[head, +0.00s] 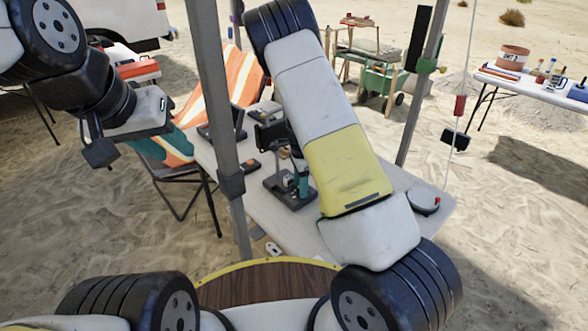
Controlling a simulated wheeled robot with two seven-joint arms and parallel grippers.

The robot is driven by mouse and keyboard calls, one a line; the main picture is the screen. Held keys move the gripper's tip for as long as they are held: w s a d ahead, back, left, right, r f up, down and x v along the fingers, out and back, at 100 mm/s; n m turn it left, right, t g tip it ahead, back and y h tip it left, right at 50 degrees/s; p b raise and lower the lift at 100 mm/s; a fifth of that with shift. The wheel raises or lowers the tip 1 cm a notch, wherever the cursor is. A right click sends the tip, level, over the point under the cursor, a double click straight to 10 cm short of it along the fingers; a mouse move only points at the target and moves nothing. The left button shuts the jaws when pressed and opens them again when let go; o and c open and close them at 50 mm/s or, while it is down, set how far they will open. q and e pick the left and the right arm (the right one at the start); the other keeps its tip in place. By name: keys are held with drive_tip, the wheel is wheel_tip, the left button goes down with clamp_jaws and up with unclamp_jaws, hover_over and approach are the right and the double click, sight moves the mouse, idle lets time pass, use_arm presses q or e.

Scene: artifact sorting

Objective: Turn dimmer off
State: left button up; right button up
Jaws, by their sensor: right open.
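A small white oval device (272,249), which looks like the dimmer, lies at the near left edge of the white table (290,228). It is too small to show whether it is on or off. My left gripper (128,135) hangs in the air at the left, apart from the table, in front of the striped chair. Its jaw gap does not show clearly. My right arm crosses the middle of the view.
A dark stand with a teal part (290,188) is on the table, and a round grey-black object (424,201) lies at its right. A grey canopy pole (222,130) stands between my arms. An orange striped chair (212,100) is behind it. Another table (540,88) stands far right.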

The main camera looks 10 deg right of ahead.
clamp_jaws()
drive_tip(key=shift+n, duration=0.4)
drive_tip(key=n, duration=0.3)
drive_tip(key=shift+n, duration=0.4)
drive_tip(key=n, duration=0.4)
drive_tip(key=shift+n, duration=0.3)
drive_tip(key=n, duration=0.8)
drive_tip(key=shift+w+n, duration=0.1)
drive_tip(key=shift+n, duration=0.4)
